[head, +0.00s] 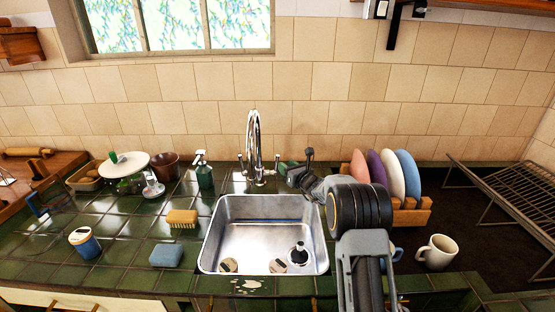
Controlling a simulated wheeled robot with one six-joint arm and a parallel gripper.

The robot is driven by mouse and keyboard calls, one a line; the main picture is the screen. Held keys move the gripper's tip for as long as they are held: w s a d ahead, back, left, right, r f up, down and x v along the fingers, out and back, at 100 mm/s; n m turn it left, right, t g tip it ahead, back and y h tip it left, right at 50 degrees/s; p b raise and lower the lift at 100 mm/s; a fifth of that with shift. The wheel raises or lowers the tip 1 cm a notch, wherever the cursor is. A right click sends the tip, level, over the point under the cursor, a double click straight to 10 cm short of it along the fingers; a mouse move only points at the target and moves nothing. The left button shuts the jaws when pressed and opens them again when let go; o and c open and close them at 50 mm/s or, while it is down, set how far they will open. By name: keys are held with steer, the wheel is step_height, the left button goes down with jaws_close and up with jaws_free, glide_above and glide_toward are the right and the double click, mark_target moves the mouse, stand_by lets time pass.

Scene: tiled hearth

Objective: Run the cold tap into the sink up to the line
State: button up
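The steel sink (210,232) is set into the green tiled counter. A blue line (268,220) runs across the upper part of its back wall. No water clearly shows in it. The chrome tap (254,128) arches up behind the sink, with a lever on its left (241,160) and one on its right (277,161). Which lever is cold cannot be told. No stream shows below the spout. My gripper (292,172) is just right of the right lever, level with the tap's base. Whether it touches the lever, and its finger gap, are unclear.
A black-and-white object (299,253) and two tan discs (228,265) (277,267) lie in the sink. A green soap bottle (204,171) stands left of the tap. A plate rack (411,216) and mug (437,252) are right of my arm.

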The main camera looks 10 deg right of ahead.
mark_target(277, 159)
steer(key=shift+p+x, duration=0.4)
steer(key=shift+x, duration=3.15)
steer(key=shift+c, duration=0.3)
jaws_close()
